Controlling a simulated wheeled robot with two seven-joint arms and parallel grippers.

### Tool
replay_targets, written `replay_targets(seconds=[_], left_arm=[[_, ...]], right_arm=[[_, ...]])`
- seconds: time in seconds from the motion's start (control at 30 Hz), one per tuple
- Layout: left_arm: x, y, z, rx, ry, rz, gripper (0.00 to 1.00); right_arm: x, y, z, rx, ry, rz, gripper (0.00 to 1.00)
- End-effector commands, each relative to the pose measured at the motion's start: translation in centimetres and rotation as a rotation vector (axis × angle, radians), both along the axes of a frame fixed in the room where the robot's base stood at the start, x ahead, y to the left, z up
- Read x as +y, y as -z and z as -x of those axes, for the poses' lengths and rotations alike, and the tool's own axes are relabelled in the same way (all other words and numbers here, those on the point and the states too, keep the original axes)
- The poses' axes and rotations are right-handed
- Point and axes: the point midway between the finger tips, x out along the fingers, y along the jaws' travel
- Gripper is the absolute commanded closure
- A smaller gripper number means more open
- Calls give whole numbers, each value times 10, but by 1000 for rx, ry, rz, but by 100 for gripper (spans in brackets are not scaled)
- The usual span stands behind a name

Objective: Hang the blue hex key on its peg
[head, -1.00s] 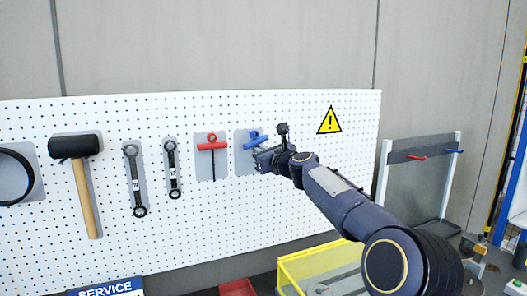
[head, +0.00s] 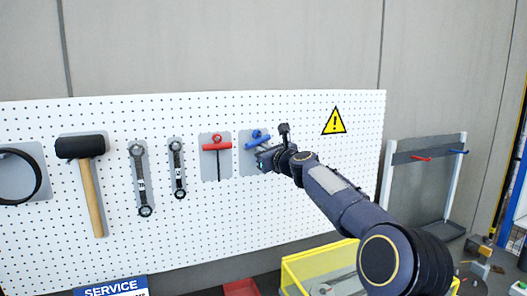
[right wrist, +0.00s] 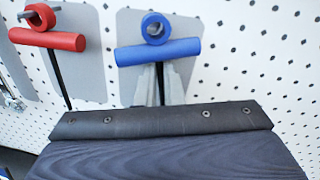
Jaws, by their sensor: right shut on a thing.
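The blue hex key (head: 259,138) has a T-handle with a ring on top. It is in front of a grey backing patch (head: 247,165) on the pegboard, its handle slightly tilted. My right gripper (head: 264,156) is shut on its shaft just below the handle. In the right wrist view the blue handle (right wrist: 158,52) stands above my fingers (right wrist: 160,84), with the dark shaft between them. I cannot tell whether a peg passes through the blue ring (right wrist: 156,27). My left gripper is not in view.
A red hex key (head: 217,145) hangs on its peg just to the left. Two wrenches, a mallet (head: 80,148) and a black ring hang farther left on the white pegboard (head: 320,190). A yellow-edged bin (head: 318,260) and a red bin stand below. A grey rack (head: 425,185) stands at right.

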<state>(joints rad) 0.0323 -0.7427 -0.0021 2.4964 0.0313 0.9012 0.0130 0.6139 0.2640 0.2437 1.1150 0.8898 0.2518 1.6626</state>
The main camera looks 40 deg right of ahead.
Motion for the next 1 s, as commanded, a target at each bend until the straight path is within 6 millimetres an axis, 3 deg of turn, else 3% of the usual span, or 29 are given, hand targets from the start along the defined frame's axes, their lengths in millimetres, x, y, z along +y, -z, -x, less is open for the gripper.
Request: replay_targets(seconds=[0.13,0.17,0.33,0.67,1.0], left_arm=[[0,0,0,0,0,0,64],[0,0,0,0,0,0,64],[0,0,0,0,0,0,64],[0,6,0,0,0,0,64],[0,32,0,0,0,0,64]], right_arm=[[-1,3,0,5,2,-1,100],[-1,3,0,6,2,-1,89],[-1,2,0,4,2,-1,67],[1,3,7,2,1,1,67],[11,3,62,3,4,2,67]])
